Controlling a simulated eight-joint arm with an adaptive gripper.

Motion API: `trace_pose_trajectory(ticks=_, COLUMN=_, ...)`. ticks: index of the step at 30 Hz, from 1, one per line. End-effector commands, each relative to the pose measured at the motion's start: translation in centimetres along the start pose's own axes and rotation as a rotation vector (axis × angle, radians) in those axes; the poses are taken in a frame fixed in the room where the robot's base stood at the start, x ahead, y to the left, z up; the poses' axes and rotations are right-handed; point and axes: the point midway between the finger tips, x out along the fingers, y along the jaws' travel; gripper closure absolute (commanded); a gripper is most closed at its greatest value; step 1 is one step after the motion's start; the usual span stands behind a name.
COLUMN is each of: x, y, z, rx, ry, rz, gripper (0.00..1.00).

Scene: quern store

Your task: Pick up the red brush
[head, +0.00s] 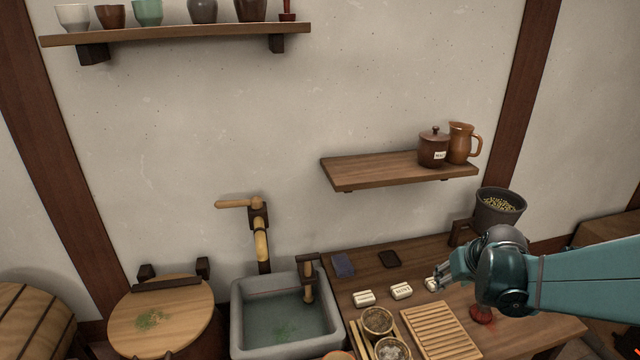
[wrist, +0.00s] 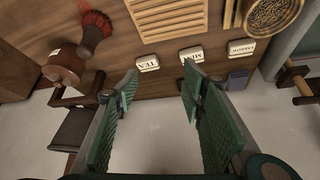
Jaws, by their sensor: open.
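The red brush shows at the upper left of the wrist view, with red bristles (wrist: 97,22) and a dark body. In the head view a red patch (head: 482,315), which looks like the brush, shows on the wooden counter below my wrist; the arm hides part of it. My gripper (head: 438,279) is over the counter near the white labelled blocks. In the wrist view my gripper (wrist: 160,92) is open, with nothing between its fingers. The brush lies outside the fingers, up and to the left.
White labelled blocks (head: 401,291), a slatted wooden rack (head: 440,332) and round containers (head: 377,321) share the counter. A dark bucket of grain (head: 500,206) stands behind my wrist. A brown cylinder (wrist: 64,67) is near the brush. A shelf (head: 375,171) and stone sink (head: 240,318) are left.

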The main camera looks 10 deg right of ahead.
Motion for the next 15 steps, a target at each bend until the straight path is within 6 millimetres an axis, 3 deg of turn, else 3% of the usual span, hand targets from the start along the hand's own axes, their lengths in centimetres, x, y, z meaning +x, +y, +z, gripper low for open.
trace_pose_trajectory(ticks=15, x=4.7, y=11.7, z=1.1, rx=0.076, ry=-0.013, rz=0.038, gripper=0.6)
